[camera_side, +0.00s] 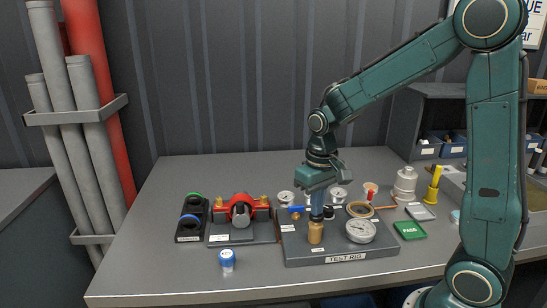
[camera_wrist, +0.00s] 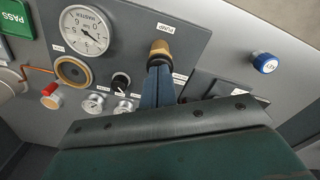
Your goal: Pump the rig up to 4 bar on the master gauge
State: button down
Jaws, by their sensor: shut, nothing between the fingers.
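The test rig (camera_side: 345,258) is a dark flat board on the bench.
A green PASS plate (camera_side: 410,230) lies right of the rig. A blue-capped cylinder (camera_side: 227,258) stands at the front left. A red-and-grey fitting (camera_side: 241,212) and black ring holder (camera_side: 191,220) are to the left.

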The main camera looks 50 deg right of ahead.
jog(key=shift+f, duration=0.25)
jog(key=shift+r, duration=1.55)
jog(key=shift+f, duration=0.25)
jog(key=shift+f, duration=1.3)
jog(key=shift+r, duration=1.55)
jog(key=shift+f, duration=0.35)
